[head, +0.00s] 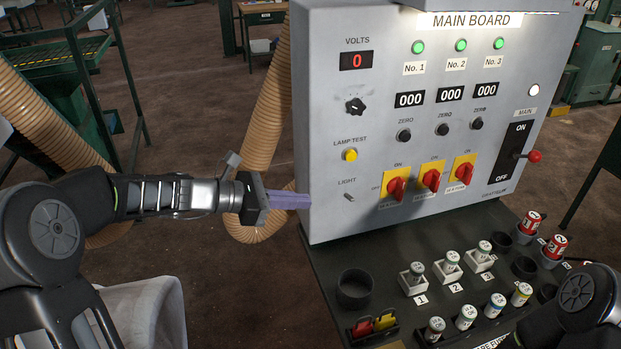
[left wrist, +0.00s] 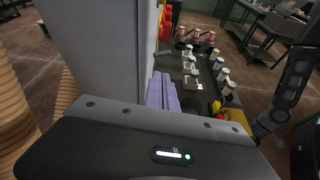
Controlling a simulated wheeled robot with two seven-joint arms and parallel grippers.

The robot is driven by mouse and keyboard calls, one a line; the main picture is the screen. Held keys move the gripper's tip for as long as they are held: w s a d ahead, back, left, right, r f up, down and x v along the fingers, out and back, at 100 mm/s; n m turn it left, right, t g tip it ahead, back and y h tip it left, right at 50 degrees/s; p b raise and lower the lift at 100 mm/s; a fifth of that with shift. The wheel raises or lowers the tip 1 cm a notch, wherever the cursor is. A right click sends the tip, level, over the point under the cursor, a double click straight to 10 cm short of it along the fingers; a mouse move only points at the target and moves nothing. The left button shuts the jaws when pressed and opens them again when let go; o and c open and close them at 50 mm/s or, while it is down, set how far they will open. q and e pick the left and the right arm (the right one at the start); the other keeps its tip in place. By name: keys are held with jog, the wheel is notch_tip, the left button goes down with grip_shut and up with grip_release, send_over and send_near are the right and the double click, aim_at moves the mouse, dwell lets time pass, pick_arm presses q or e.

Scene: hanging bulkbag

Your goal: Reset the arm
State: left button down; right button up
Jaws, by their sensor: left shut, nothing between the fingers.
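My left gripper (head: 303,201) reaches in from the left in the head view. Its purple fingers are shut together with nothing between them. They point right, at the left edge of the grey main board (head: 328,140); I cannot tell whether they touch it. In the left wrist view the shut fingers (left wrist: 162,92) show beside the board's side wall (left wrist: 100,45). My right arm shows only in part at the lower right of the head view, and its gripper is out of view.
A dark shelf (head: 330,262) below the board holds several labelled fuses, a black cup (head: 355,288) and red and yellow pieces (head: 373,325). A red-knobbed main lever (head: 534,156) sticks out at the right. Ribbed hoses (head: 262,120) hang behind my left arm. Open floor lies left of the shelf.

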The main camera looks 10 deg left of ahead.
pick_arm(q)
jog(key=s+d+f+m+g+y, duration=0.1)
jog(key=s+f+m+g+y, duration=0.3)
jog(key=f, duration=0.7)
jog(key=s+d+f+m, duration=0.2)
jog(key=s+f, duration=0.4)
jog(key=f, duration=0.4)
jog(key=s+d+f+m+g+y, duration=0.1)
jog(key=s+f+m+g+y, duration=0.3)
jog(key=f, duration=0.7)
jog(key=s+d+f+m, duration=0.3)
jog(key=s+f+m, duration=0.2)
jog(key=s, duration=0.3)
jog(key=s+d+f+m+b, duration=0.1)
jog(key=s+d+f+m, duration=0.2)
jog(key=s+f+m, duration=0.2)
jog(key=s+m, duration=0.1)
jog(key=s, duration=0.2)
jog(key=shift+s+d+f+m+t, duration=0.2)
jog(key=shift+m+t, duration=0.1)
jog(key=shift+t, duration=0.1)
jog(key=c, duration=2.2)
grip_release()
